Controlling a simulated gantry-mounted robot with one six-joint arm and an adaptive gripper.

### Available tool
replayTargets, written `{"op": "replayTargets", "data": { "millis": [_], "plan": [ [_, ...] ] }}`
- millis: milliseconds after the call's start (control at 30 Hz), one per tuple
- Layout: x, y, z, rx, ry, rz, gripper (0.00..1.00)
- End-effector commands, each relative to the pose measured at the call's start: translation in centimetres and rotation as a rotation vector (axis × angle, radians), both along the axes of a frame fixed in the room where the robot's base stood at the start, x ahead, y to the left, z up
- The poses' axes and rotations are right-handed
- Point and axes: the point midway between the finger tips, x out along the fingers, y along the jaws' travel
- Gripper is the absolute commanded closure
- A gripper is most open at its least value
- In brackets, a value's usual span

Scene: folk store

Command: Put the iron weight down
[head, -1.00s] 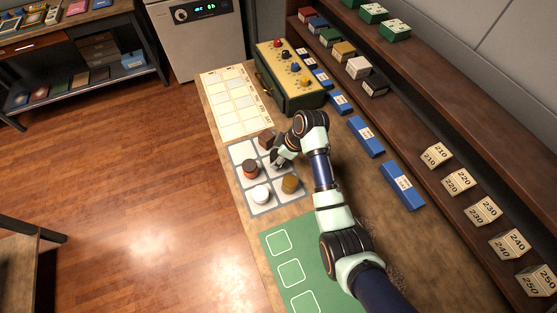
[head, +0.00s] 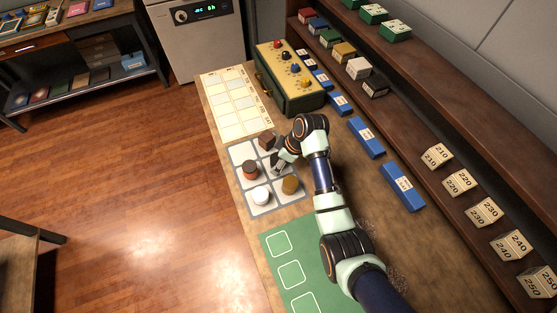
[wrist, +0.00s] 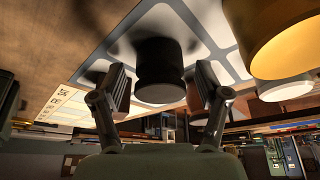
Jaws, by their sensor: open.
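The iron weight (wrist: 158,68) is a dark cylinder in the wrist view, standing on a pale cell of the grey-bordered mat (head: 254,211). My gripper (wrist: 160,92) is open, with one finger on each side of the weight and visible gaps between. In the head view my gripper (head: 279,166) is over the mat's middle right cell and hides most of the weight.
Close around on the mat are a dark brown block (head: 267,141), a reddish dark-topped cylinder (head: 250,170), a white cylinder (head: 261,195) and a brass cylinder (head: 290,185). A green mat (head: 272,262) and a knobbed box (head: 291,98) lie farther off.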

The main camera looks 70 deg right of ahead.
Motion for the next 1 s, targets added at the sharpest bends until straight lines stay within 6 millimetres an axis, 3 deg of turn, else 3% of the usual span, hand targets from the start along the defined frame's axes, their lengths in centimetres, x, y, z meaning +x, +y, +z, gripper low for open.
{"op": "replayTargets", "data": {
  "millis": [300,433,600,1000],
  "plan": [
    [-2.8,-0.3,7.3,-0.002,-0.002,-0.002,0.25],
    [-3.8,-0.4,9.5,-0.002,-0.001,-0.002,0.25],
    [-4.4,-0.4,10.7,0.0,-0.001,-0.001,0.25],
    [-4.4,-0.3,10.7,0.0,0.0,-0.001,0.25]
  ]
}}
